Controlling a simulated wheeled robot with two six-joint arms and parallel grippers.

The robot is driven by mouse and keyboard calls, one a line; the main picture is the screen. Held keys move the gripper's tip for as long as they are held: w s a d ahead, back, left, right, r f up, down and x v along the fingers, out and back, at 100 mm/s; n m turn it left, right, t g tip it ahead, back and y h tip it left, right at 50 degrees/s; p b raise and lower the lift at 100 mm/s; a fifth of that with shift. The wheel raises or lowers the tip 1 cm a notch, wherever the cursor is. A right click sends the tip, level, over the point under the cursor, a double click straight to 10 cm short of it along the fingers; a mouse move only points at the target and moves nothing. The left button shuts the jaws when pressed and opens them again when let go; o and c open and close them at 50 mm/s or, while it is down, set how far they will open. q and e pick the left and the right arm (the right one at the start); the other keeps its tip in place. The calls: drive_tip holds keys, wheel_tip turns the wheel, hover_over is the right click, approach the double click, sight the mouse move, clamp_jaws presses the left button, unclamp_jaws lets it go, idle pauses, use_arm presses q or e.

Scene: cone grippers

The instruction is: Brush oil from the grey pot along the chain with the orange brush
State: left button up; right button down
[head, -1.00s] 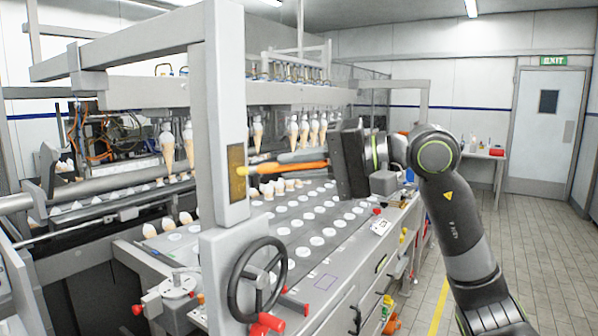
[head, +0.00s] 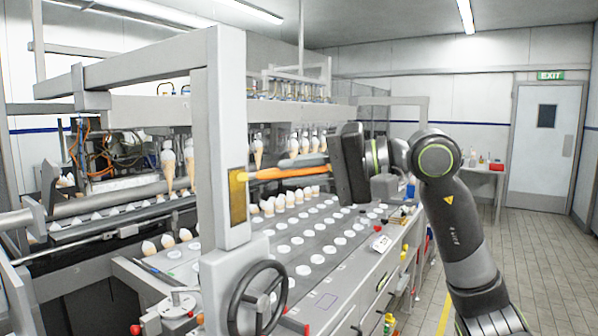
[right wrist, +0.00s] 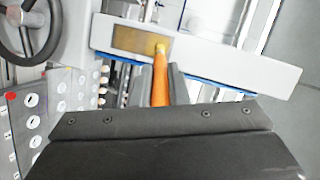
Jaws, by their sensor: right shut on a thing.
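My right gripper (head: 326,160) is shut on the orange brush (head: 285,172), which points left, roughly level. In the right wrist view the brush (right wrist: 160,80) runs between the gripper's grey fingers. Its yellow tip overlaps the upper end of an amber panel (head: 238,203) on the machine's pale post; I cannot tell whether it touches. The panel (right wrist: 133,40) also shows in the right wrist view. A small grey container (head: 384,187), perhaps the grey pot, stands on the machine behind the gripper. I cannot make out the chain. My left gripper is out of view.
A black handwheel (head: 258,298) stands low in front of the post (head: 226,130). The machine's deck (head: 325,240) has rows of round holes and several cones. Clear tiled floor (head: 530,250) lies at the right, towards the door.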

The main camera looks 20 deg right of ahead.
wheel_tip(320, 180, down, 8)
drive_tip(key=b, duration=0.6)
drive_tip(key=shift+r, duration=0.15)
idle(0.4)
drive_tip(key=s+d+b, duration=0.3)
drive_tip(key=s, duration=0.1)
drive_tip(key=shift+s+d+b, duration=0.35)
drive_tip(key=shift+s+b, duration=0.05)
